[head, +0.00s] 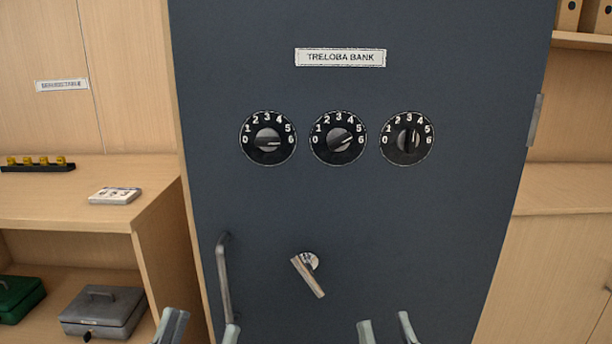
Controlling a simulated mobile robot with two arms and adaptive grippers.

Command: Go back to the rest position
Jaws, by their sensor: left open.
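My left gripper (202,329) shows at the bottom edge, left of the middle, with its two fingertips apart and nothing between them. My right gripper (386,329) shows at the bottom edge, right of the middle, with its fingertips apart and empty. Only the fingertips show; the rest of both grippers is below the picture.
The door carries three numbered dials (338,139), a tilted lever (309,275) and a vertical handle (224,290) close above my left gripper.

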